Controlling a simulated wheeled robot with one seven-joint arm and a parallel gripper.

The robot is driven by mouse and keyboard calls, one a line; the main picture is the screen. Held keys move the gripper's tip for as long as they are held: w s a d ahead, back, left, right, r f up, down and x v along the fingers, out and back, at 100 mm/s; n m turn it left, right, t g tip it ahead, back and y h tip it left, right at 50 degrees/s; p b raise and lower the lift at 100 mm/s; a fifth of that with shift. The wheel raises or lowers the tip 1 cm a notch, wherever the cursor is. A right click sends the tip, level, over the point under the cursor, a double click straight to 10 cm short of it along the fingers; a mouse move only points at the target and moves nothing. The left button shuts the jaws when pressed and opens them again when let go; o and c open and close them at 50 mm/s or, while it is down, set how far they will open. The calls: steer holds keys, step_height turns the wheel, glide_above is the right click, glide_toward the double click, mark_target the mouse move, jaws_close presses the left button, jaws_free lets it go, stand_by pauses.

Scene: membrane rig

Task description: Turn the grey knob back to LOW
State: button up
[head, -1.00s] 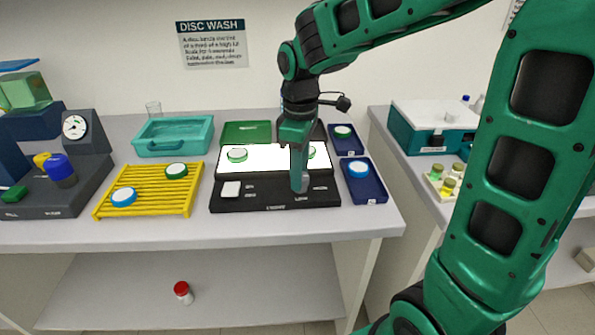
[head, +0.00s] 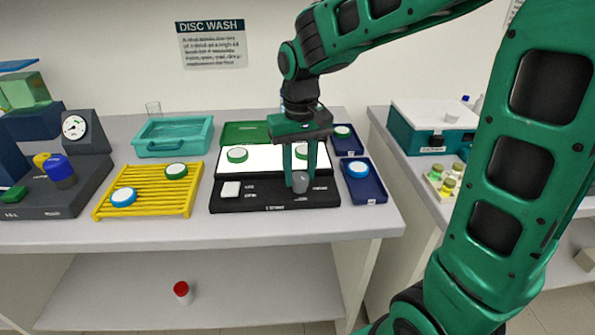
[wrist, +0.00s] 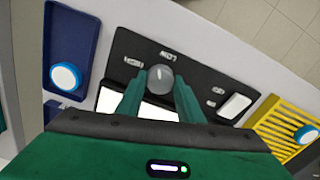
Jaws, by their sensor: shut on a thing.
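The grey knob (head: 300,182) stands on the black front panel of the light box (head: 258,203). In the wrist view the knob (wrist: 160,78) sits between my two green fingertips, close to the printed LOW (wrist: 168,54) and HIGH (wrist: 133,63) labels. A faint pale mark shows on its top, but I cannot tell exactly which label it points at. My gripper (head: 300,172) points down from above and is shut on the knob; it also shows in the wrist view (wrist: 160,88).
The lit white plate (head: 270,158) behind the knob carries green-rimmed discs. A white button (head: 231,188) is on the panel's left. A yellow rack (head: 150,202) with discs stands left, blue trays (head: 376,187) right, and a teal tub (head: 172,147) behind.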

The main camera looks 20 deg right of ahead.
mark_target(300, 175)
steer(key=m, duration=0.5)
steer(key=shift+w+r+m, duration=0.1)
steer(key=shift+w+m, duration=0.05)
steer(key=shift+m, duration=0.15)
stand_by(0.4)
steer(key=o, duration=1.1)
steer(key=shift+c, duration=0.2)
step_height(300, 175, up, 11)
steer(key=shift+f, duration=0.2)
steer(key=s+d+f, duration=0.5)
steer(key=s+d, duration=0.3)
steer(key=s, duration=0.3)
steer(key=s+d+f, duration=0.6)
steer(key=s+d, duration=0.3)
steer(key=s, duration=0.3)
steer(key=shift+s+d+f, duration=0.2)
steer(key=shift+s+f, duration=0.1)
